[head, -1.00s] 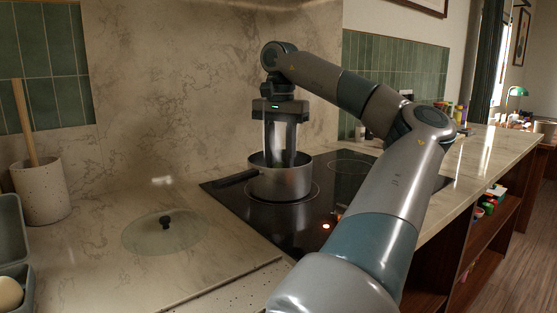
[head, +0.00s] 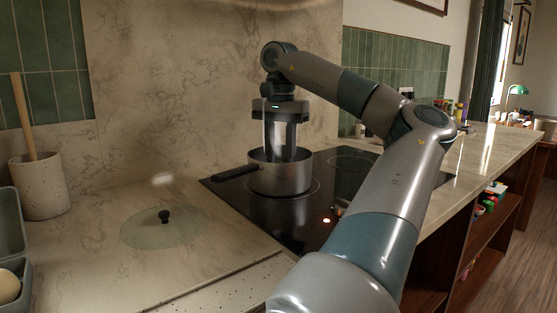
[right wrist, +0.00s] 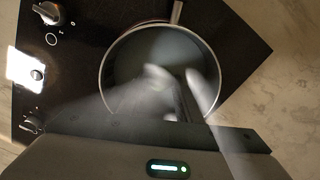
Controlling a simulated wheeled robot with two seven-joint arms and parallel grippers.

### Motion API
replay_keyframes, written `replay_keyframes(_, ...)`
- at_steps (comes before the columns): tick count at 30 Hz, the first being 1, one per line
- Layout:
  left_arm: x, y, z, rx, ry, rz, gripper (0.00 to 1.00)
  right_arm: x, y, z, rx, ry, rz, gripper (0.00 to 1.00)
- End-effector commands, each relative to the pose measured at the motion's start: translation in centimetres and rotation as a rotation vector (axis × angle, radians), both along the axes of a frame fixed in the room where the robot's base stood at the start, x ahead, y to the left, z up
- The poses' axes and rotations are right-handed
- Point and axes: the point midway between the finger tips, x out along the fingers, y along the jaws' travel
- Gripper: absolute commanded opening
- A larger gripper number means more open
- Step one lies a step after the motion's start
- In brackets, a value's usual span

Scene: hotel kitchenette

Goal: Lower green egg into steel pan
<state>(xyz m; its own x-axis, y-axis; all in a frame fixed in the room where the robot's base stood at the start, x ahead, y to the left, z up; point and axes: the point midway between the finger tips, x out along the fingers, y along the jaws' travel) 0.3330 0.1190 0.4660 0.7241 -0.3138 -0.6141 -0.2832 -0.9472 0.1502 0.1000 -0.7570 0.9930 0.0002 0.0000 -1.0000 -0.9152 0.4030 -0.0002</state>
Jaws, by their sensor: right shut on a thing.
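The steel pan (head: 285,180) stands on the black hob, its dark handle pointing left. It also shows from above in the right wrist view (right wrist: 102,78). My right gripper (head: 280,154) points straight down, with its fingertips inside the pan's opening and hidden by the near wall in the head view. In the right wrist view the gripper (right wrist: 178,84) has blurred fingers close together over the pan. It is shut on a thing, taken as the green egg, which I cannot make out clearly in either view. My left gripper is not in view.
A glass lid (head: 163,229) with a black knob lies on the counter left of the hob (head: 225,203). A speckled crock (head: 40,187) holds a wooden utensil. At the lower left edge, a pale egg (head: 9,286) sits in a grey-green container (head: 12,235). A marble wall stands behind.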

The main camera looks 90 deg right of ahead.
Motion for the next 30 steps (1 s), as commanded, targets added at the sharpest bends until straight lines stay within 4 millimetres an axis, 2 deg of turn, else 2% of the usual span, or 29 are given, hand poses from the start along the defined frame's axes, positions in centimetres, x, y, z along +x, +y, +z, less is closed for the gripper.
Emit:
replay_keyframes(8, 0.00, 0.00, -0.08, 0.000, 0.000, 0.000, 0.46, -0.01, 0.00, -0.09, 0.000, 0.000, 0.000, 0.23)
replay_keyframes(9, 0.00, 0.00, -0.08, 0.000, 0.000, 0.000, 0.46, -0.01, 0.00, -0.09, 0.000, 0.000, 0.000, 0.33)
replay_keyframes(12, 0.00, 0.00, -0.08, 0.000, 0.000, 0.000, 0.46, 0.00, 0.00, -0.09, 0.000, 0.000, 0.000, 0.53)
replay_keyframes(25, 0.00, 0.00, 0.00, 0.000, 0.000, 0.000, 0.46, 0.00, 0.00, -0.01, 0.000, 0.000, 0.000, 0.53)
replay_keyframes(30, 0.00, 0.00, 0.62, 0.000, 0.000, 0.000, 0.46, 0.00, 0.00, 0.66, 0.000, 0.000, 0.000, 0.53)
